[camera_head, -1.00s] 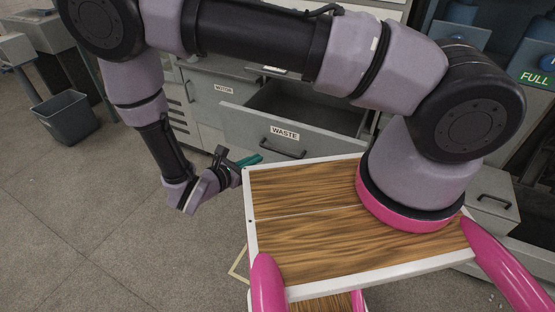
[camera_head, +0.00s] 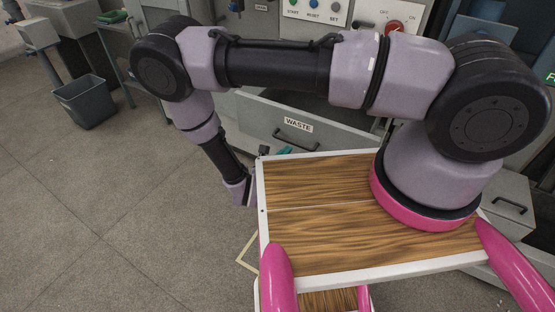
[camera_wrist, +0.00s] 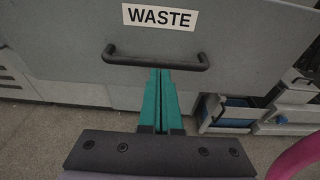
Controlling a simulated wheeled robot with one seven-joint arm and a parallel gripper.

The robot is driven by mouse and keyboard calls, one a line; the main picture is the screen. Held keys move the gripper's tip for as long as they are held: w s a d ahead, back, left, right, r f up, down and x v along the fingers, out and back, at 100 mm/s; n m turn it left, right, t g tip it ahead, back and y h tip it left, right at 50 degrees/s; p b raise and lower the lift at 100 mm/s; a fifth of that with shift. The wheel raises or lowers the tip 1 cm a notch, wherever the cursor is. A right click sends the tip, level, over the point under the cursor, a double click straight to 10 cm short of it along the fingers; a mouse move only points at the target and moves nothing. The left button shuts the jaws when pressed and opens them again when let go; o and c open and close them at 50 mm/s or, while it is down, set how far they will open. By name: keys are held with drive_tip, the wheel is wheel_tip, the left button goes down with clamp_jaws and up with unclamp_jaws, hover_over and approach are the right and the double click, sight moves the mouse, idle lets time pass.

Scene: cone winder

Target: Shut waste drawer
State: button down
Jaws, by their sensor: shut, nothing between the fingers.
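The grey waste drawer (camera_head: 258,118) juts out from the machine in the head view, and my arm hides much of its opening. Its front bears a white WASTE label and a dark bar handle (camera_head: 296,139). In the wrist view the drawer front (camera_wrist: 235,42) fills the upper part, with the handle (camera_wrist: 125,59) across the middle. My gripper (camera_wrist: 160,72) is shut and empty, its teal fingers pointing at the front, tips at the handle's middle. I cannot tell whether they touch. In the head view a bit of my gripper (camera_head: 285,150) shows just below the handle.
A control panel (camera_head: 330,12) with buttons and a red switch is behind my arm. A grey bin (camera_head: 85,103) stands on the floor at left. A smaller drawer (camera_head: 508,205) is at right.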

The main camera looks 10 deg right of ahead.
drive_tip(key=shift+x, duration=1.2)
drive_tip(key=r+x, duration=0.2)
drive_tip(key=x, duration=0.9)
drive_tip(key=r+x, duration=0.2)
drive_tip(key=x, duration=0.8)
drive_tip(key=d+r+x, duration=0.1)
drive_tip(key=r+x, duration=0.1)
drive_tip(key=x, duration=0.9)
drive_tip(key=shift+w+d+r, duration=0.1)
drive_tip(key=shift+w+d, duration=0.1)
drive_tip(key=shift+w, duration=0.5)
drive_tip(key=shift+w+d+r, duration=0.1)
drive_tip(key=shift+w+r, duration=0.15)
